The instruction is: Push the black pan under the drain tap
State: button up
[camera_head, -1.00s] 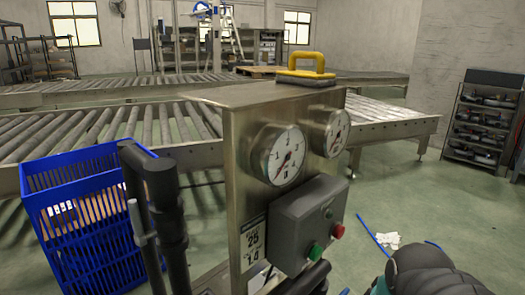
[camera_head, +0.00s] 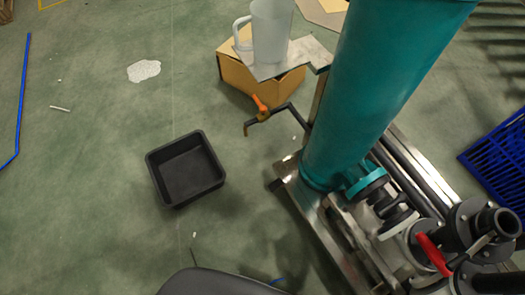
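The black pan (camera_head: 184,194), a square open tray, lies on the green floor left of centre and looks empty. The drain tap (camera_head: 263,114) has an orange handle and a dark pipe that runs right to the base of the teal column (camera_head: 360,90). Its spout end (camera_head: 247,130) points down, up and to the right of the pan in the picture. The pan stands apart from the spot below the spout. My gripper is not in view.
A cardboard box (camera_head: 240,75) with a metal plate and a white jug (camera_head: 271,30) stands behind the tap. A metal skid (camera_head: 310,205) with pipes and valves, one with a red handle (camera_head: 433,255), fills the right. A blue crate (camera_head: 495,155) is far right. Floor left of the pan is clear.

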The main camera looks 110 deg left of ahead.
aim_at(185, 170)
jog(key=z, duration=0.05)
jog(key=k, duration=0.55)
jog(key=u, duration=4.15)
jog(key=k, duration=0.5)
jog(key=u, duration=1.05)
jog(key=i, duration=1.1)
jog(key=z, duration=1.15)
